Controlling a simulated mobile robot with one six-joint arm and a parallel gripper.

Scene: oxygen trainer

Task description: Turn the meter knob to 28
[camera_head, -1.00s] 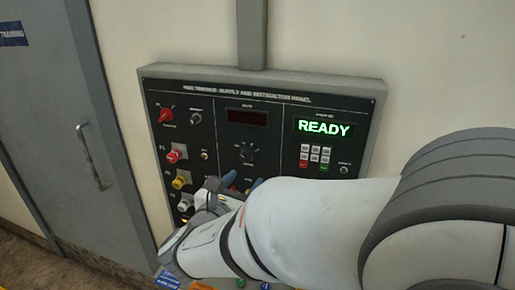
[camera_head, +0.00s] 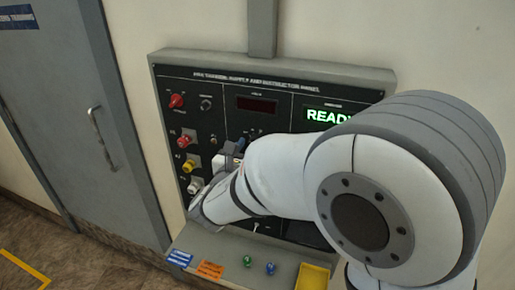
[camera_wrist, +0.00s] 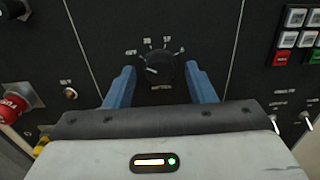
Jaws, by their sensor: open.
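The meter knob (camera_wrist: 160,70) is a round black dial on the dark panel, with a pale pointer mark and small white numbers around its upper side. In the wrist view it lies between the two blue fingers of my gripper (camera_wrist: 163,85). The fingers are open, one on each side of the knob, with a gap to it on both sides. The pointer seems to aim to the left; the numbers are too small to read surely. In the head view my gripper (camera_head: 234,150) is at the panel's middle column, and my arm hides the knob.
The panel (camera_head: 280,72) carries a dark red display (camera_head: 257,105) and a green READY display (camera_head: 328,115). Red, yellow and white knobs line its left side; a red knob (camera_wrist: 12,107) is left of my gripper. Keypad buttons (camera_wrist: 296,18) are right. A ledge below holds a yellow tray (camera_head: 313,277).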

